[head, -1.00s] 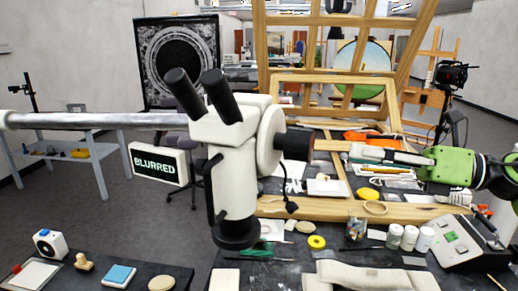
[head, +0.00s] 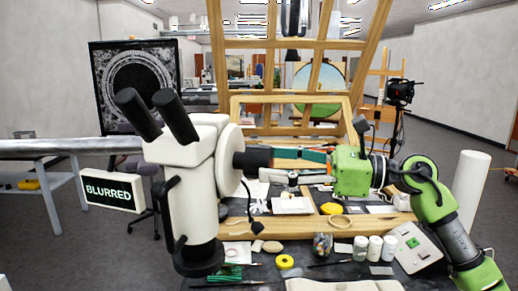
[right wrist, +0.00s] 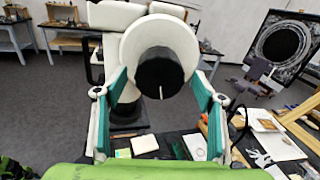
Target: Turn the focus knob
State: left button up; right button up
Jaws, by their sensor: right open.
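The white microscope (head: 190,190) stands at left centre in the head view, with two black eyepieces. Its focus knob, a black cylinder (head: 253,160), sticks out to the right from a round white housing. In the right wrist view the knob (right wrist: 160,82) faces me end-on with a white line low on its face. My right gripper (right wrist: 162,88) is open, its teal-padded fingers left and right of the knob with gaps showing. In the head view the right gripper (head: 272,163) is at the knob's outer end. A sign (head: 113,190) reads "BLURRED". My left gripper is not in view.
A wooden easel frame (head: 300,104) stands behind the bench. Below the knob lie a yellow tape roll (head: 285,262), white bottles (head: 361,247) and a jar (head: 322,244). A black cable (head: 256,228) hangs beside the microscope. A grey control box (head: 418,250) sits at right.

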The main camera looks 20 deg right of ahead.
aim_at(272, 162)
jog(key=p+x, duration=0.1)
jog(key=x, duration=0.2)
jog(key=shift+a+r, duration=0.1)
jog(key=shift+a, duration=0.05)
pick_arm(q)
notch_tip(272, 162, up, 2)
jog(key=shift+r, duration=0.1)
pick_arm(e)
jog(key=shift+w+a, duration=0.2)
jog(key=c, duration=1.1)
jog(key=shift+m, duration=0.3)
jog(key=shift+m+p, duration=0.3)
jog(key=shift+m, duration=0.5)
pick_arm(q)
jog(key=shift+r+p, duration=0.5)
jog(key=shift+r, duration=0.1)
pick_arm(e)
jog(key=shift+d+m, duration=0.1)
jog(key=shift+m, duration=1.7)
